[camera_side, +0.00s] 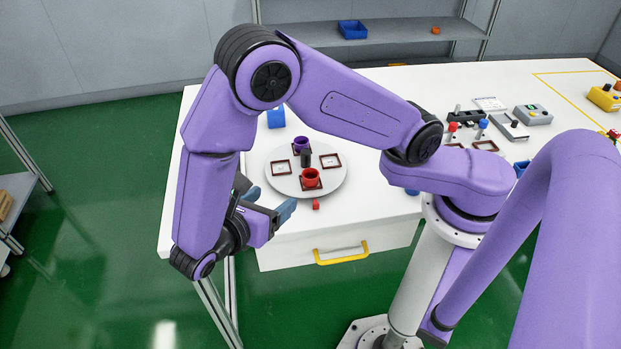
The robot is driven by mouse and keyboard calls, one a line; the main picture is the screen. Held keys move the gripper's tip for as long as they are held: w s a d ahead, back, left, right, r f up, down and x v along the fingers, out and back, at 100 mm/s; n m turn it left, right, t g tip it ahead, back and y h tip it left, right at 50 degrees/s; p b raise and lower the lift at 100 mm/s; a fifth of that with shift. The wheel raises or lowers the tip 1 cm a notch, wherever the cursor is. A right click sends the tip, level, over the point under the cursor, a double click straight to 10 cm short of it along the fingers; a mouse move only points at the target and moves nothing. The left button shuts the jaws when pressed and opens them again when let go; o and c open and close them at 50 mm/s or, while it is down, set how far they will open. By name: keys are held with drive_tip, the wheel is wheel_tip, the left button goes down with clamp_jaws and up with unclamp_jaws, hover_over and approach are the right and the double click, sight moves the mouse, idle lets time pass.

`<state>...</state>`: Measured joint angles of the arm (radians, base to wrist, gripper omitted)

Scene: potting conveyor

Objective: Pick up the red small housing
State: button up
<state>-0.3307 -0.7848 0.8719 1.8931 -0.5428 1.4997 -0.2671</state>
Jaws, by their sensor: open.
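The red small housing (311,178) looks like a small open cup. It stands upright in a dark square frame on the front part of the round grey turntable (325,192). A purple housing (301,144) stands in another frame at the back of the turntable. My gripper (270,203) is open, with blue-grey fingers, at the left front of the turntable. It is apart from the red housing, and nothing shows between its fingers.
A blue bin (276,117) stands behind. Switch boxes (533,114) crowd the right side.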

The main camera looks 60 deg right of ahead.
sight(314, 171)
drive_tip(key=x, duration=1.7)
drive_tip(key=shift+s+f, duration=0.1)
drive_tip(key=shift+s, duration=0.05)
drive_tip(key=c, duration=1.1)
